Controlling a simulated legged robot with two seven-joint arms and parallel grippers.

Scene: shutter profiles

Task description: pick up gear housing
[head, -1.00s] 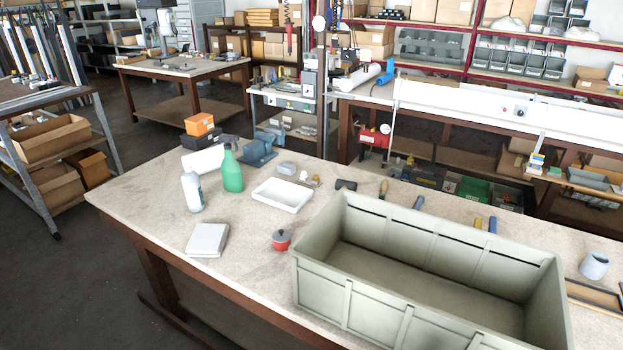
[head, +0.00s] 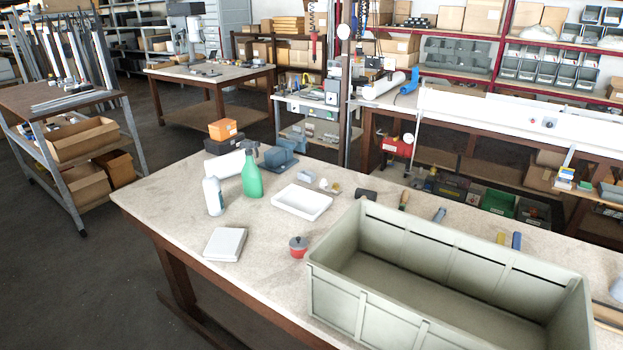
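No part is clearly recognisable as the gear housing. Candidates on the workbench (head: 170,195) in the head view are a blue-grey metal block (head: 281,160) behind the green spray bottle and a small grey block (head: 307,176) behind the white tray. A small red round part with a dark top (head: 298,247) sits left of the large bin. The bin (head: 420,320) is grey-green and open, and the part of its floor that shows looks empty. Neither of my grippers is in view.
Hand tools lie behind the bin. A shelf trolley (head: 133,150) stands left; floor (head: 70,290) before the bench is clear.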

